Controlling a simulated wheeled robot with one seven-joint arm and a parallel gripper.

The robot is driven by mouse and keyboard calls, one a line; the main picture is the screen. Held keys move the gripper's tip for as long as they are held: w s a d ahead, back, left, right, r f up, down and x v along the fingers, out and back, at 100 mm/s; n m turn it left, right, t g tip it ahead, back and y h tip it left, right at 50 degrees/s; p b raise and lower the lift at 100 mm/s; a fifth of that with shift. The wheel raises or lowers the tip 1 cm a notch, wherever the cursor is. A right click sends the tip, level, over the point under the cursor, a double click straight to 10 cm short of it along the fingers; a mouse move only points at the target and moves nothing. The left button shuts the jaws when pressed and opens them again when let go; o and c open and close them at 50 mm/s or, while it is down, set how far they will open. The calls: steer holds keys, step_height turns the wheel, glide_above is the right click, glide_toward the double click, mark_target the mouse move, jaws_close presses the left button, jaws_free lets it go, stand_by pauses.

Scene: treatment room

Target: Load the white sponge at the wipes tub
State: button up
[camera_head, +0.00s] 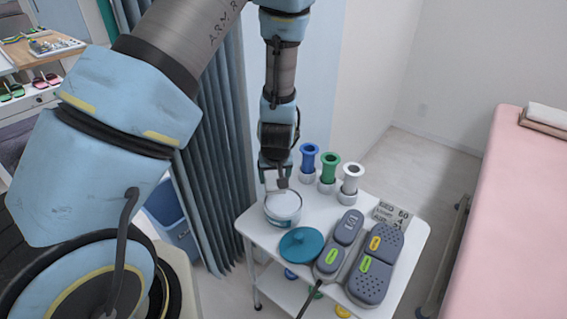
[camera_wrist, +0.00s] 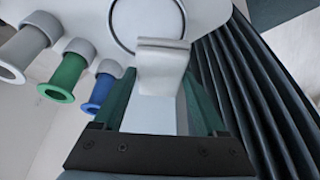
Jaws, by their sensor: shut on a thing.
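My gripper (camera_head: 282,184) points down just above the wipes tub (camera_head: 283,221), a round white tub with its top open, at the left of the trolley top. In the wrist view, my gripper (camera_wrist: 162,80) is shut on a pale, blocky white thing (camera_wrist: 162,50). I cannot tell surely whether this is the white sponge. Its far end overlaps the round rim (camera_wrist: 118,35) in the picture; whether it touches the tub is unclear. The tub's inside is mostly hidden. A teal round lid (camera_head: 304,243) lies on the trolley in front of the tub.
Blue (camera_head: 309,160), green (camera_head: 328,170) and white (camera_head: 351,178) spool-shaped pieces stand in white cups behind the tub. Grey pedals (camera_head: 375,262) and a label card (camera_head: 390,214) fill the trolley's right. A curtain (camera_head: 210,150) hangs left; a pink bed (camera_head: 520,210) stands right.

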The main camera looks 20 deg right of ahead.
mark_target(283, 203)
steer(key=shift+s+d+r, duration=0.25)
steer(key=shift+s+d, duration=0.2)
steer(key=shift+s+d+r, duration=0.2)
steer(key=shift+s+d, duration=0.2)
steer(key=shift+d, duration=0.05)
steer(key=shift+d+f, duration=0.1)
steer(key=shift+f+b, duration=2.2)
steer(key=shift+f, duration=0.75)
steer(key=shift+s+f+b, duration=0.1)
steer(key=shift+f+b, duration=0.3)
steer(key=shift+f, duration=0.15)
steer(key=shift+r+p, duration=2.75)
steer(key=shift+r, duration=0.8)
